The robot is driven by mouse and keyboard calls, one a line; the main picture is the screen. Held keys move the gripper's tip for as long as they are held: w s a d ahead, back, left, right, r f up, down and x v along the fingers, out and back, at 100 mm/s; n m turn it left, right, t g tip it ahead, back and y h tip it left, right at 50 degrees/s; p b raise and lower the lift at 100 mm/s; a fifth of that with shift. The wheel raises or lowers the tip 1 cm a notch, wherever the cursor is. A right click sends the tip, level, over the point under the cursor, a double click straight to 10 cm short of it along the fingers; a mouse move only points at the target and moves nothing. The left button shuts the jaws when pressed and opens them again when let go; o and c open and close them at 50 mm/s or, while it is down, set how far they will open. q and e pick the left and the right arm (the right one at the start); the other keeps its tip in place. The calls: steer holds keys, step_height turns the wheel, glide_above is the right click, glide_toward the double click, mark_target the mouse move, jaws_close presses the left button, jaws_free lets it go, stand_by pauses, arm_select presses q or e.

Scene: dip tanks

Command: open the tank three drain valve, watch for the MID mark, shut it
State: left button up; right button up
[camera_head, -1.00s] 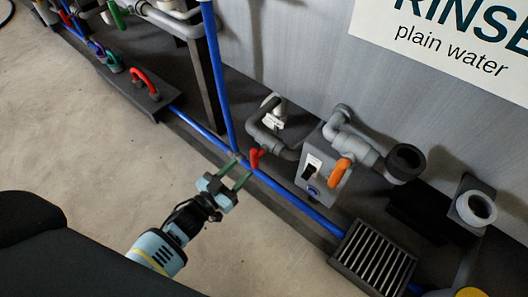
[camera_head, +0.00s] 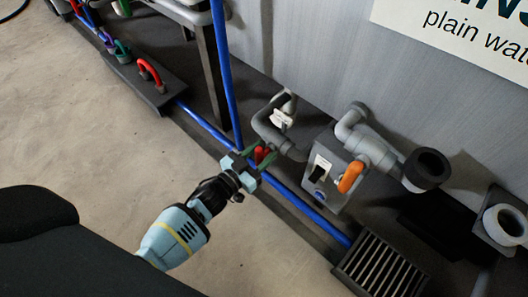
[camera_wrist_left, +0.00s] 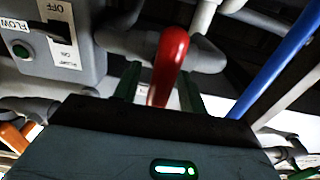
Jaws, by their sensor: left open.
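My left gripper (camera_head: 258,157) is open, with its two green fingers around a red valve handle (camera_head: 264,154) low on the grey piping. In the left wrist view the red handle (camera_wrist_left: 169,62) stands between the green fingers (camera_wrist_left: 158,88), with no clear sign of the fingers closing on it. The handle sits on a grey pipe (camera_head: 274,130) below the tank wall (camera_head: 310,50). No MID mark shows in these frames. My right gripper is not in view.
A grey switch box (camera_head: 325,172) stands just right of the red handle, with an orange handle (camera_head: 351,177) beside it. A floor grate (camera_head: 380,268) lies at lower right. Blue pipes run close by. Open floor (camera_head: 110,150) is at left.

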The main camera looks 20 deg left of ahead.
arm_select(q)
steer(key=shift+w+d, duration=0.15)
steer(key=shift+w, duration=0.3)
steer(key=c, duration=0.5)
jaws_close()
